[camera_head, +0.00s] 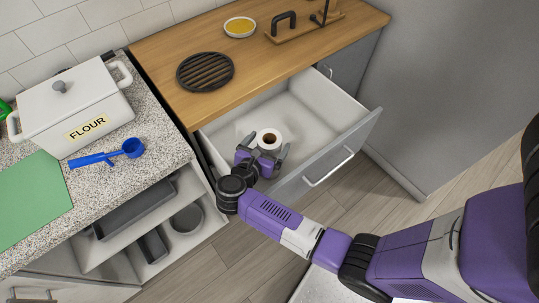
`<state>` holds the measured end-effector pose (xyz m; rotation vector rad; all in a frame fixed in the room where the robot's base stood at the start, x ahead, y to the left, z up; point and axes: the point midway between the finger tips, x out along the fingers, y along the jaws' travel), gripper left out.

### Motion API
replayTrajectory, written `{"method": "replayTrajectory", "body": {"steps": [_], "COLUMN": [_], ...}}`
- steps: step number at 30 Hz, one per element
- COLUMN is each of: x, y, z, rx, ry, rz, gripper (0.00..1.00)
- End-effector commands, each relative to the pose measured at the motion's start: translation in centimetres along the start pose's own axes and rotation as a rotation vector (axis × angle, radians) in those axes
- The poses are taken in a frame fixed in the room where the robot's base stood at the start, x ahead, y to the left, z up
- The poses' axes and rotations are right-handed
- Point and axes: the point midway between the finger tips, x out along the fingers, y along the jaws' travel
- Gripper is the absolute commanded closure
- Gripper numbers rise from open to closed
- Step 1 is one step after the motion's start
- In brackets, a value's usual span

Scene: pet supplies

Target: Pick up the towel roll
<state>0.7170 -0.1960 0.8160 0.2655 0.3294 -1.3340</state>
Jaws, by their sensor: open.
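The towel roll (269,138) is white with a brown core. It sits in the open drawer (333,117), toward its left part, with its open end facing up. My gripper (263,155) is purple and grey and reaches in over the drawer's front edge. Its fingers are apart, one on each side of the roll's near side. The gripper hides the lower near part of the roll. I cannot tell whether the fingers touch it.
The drawer front (335,160) stands out below the wooden counter (180,50). On the counter are a black trivet (205,71) and a yellow-filled bowl (240,27). A flour canister (78,108) and blue scoop (108,153) are on the speckled counter. The drawer's right part is empty.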

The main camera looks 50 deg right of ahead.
Motion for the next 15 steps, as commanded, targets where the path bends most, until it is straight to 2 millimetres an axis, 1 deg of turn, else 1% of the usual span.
{"method": "replayTrajectory", "body": {"steps": [1,4,10,11,15], "x": [0.49,1.04,1.10,1.09,1.07], "y": [-0.01,-0.06,-0.04,-0.04,-0.03], "z": [0.06,0.01,-0.03,-0.03,-0.04], "rx": [-0.001,-0.001,-0.001,-0.001,-0.001], "ry": [0.000,0.000,0.000,0.000,0.001], "rz": [-0.001,-0.001,0.000,0.000,0.000], "gripper": [0.03,0.03,0.03,0.05,0.33]}}
